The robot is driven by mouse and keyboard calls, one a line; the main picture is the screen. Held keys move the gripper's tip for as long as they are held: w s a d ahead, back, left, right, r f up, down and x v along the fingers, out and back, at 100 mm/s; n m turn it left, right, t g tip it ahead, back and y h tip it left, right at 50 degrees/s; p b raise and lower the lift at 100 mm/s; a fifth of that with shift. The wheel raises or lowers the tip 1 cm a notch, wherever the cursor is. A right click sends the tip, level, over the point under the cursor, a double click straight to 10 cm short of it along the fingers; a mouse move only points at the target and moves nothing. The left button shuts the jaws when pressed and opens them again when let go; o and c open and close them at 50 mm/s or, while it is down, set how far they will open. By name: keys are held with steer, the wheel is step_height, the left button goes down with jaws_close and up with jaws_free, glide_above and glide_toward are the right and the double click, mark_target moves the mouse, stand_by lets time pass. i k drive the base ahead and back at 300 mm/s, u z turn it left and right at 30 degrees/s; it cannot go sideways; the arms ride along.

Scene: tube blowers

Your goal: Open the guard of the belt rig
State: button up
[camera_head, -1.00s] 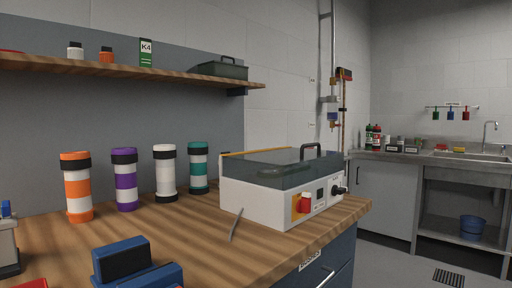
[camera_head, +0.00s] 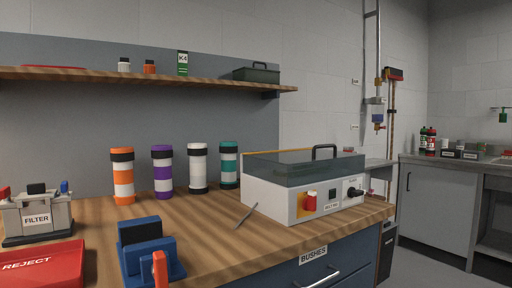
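The belt rig (camera_head: 272,199) is a white box at the right end of the wooden bench. The guard looks closed. The front panel carries a red switch (camera_head: 309,201) on a yellow plate, a small dark display and a black knob (camera_head: 355,192). My gripper is not in view.
Several banded tubes (camera_head: 122,177) stand behind and left of the rig. A thin grey rod (camera_head: 246,215) lies before it. A blue fixture (camera_head: 148,250), a red REJECT tray (camera_head: 40,269) and a FILTER unit (camera_head: 37,214) stand at left. A shelf (camera_head: 150,80) runs above.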

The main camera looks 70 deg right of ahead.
mark_target(294, 156)
steer(key=u, duration=0.5)
steer(key=k, duration=0.85)
steer(key=z, duration=1.25)
